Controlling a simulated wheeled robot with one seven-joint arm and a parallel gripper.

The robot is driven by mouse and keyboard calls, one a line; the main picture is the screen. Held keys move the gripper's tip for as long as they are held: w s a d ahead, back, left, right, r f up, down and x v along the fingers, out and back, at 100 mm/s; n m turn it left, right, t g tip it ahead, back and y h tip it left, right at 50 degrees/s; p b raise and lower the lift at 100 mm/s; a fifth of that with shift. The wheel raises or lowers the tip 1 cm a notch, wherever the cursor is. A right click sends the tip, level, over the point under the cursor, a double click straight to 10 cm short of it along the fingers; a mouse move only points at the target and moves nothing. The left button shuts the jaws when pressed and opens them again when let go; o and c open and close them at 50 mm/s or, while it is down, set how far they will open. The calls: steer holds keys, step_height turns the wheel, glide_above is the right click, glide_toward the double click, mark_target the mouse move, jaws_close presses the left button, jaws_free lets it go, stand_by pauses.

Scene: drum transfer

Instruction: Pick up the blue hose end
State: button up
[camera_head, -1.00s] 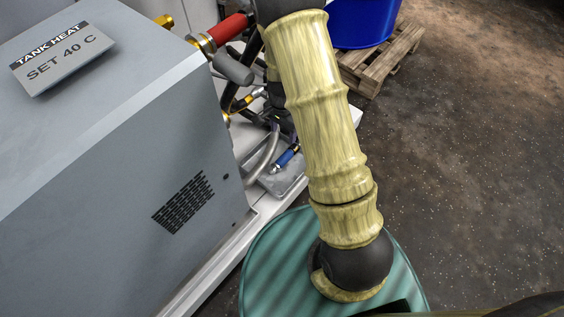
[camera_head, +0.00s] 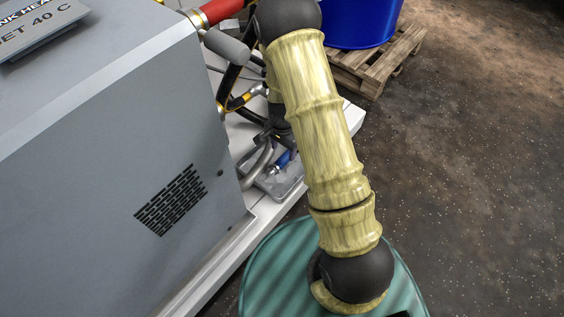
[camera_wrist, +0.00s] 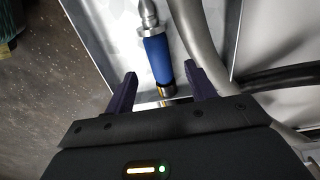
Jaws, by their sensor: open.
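My gripper (camera_wrist: 160,82) is open, with one dark finger on each side of the lower part of the hose end. I cannot tell whether either finger touches it. In the head view the blue hose end (camera_head: 284,160) is small and partly hidden behind my arm, on the grey tray (camera_head: 284,183). My gripper is mostly hidden there by my arm.
A grey hose (camera_wrist: 205,40) runs close to the right of the hose end, and a black hose (camera_wrist: 285,76) lies farther right. A grey cabinet (camera_head: 130,150) stands left. A green drum top (camera_head: 262,275) is below my arm. A blue drum (camera_head: 360,22) stands on a pallet (camera_head: 372,68).

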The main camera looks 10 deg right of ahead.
mark_target(284, 157)
steer(key=shift+d+f+b, duration=0.1)
steer(key=shift+f+b, duration=2.35)
steer(key=shift+f, duration=0.25)
steer(key=shift+r, duration=0.1)
jaws_close()
